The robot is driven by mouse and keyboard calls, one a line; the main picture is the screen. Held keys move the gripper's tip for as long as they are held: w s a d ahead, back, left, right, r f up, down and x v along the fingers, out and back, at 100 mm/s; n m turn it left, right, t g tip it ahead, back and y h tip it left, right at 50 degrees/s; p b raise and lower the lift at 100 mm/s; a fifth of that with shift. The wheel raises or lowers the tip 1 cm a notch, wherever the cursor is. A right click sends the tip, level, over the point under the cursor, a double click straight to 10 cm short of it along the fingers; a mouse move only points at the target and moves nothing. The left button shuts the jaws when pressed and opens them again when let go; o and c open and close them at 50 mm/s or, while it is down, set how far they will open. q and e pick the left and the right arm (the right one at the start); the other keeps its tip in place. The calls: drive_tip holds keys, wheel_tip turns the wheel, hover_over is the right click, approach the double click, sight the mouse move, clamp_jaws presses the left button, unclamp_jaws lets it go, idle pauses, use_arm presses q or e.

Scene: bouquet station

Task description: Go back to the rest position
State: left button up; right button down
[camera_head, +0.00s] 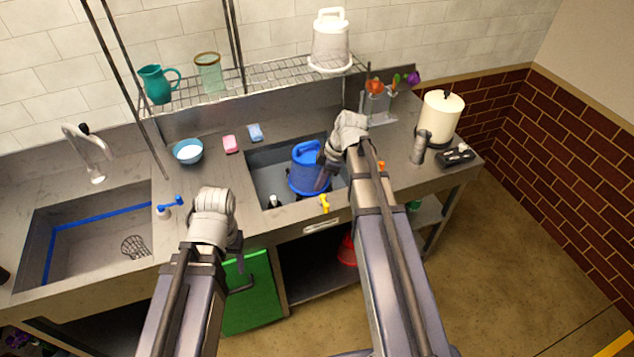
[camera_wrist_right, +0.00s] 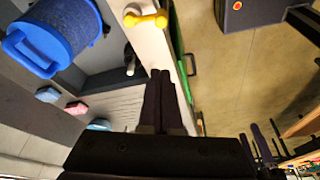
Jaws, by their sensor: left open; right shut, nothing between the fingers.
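My right gripper (camera_head: 322,180) reaches over the small basin, beside a blue lidded pail. In the right wrist view its dark fingers (camera_wrist_right: 160,95) are together with nothing between them, and the pail (camera_wrist_right: 55,35) is up and to the left, apart from them. My left gripper (camera_head: 238,258) is low in front of the counter, near the green cabinet door. It is open, though its fingertips are small and partly hidden by my wrist, and I see nothing held in it.
The blue pail (camera_head: 306,170) stands in the small basin (camera_head: 270,180). A yellow tap handle (camera_head: 324,203) is at the counter's front edge. A blue tap handle (camera_head: 170,207) is near my left wrist. A green door (camera_head: 250,295) is below. Floor at right is free.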

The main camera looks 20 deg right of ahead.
idle(0.4)
drive_tip(key=s+a+f+m+h+b, duration=0.2)
drive_tip(key=s+a+m, duration=0.3)
drive_tip(key=s+a, duration=0.3)
drive_tip(key=s+a+f+m+g+h+b, duration=0.1)
drive_tip(key=s+a+f+m+h, duration=0.1)
drive_tip(key=s+a, duration=0.6)
drive_tip(key=a+m+h, duration=0.1)
drive_tip(key=m, duration=0.1)
drive_tip(key=shift+s+f+m+g+b, duration=0.3)
drive_tip(key=shift+s+f+m+b, duration=0.05)
drive_tip(key=shift+f+m, duration=0.05)
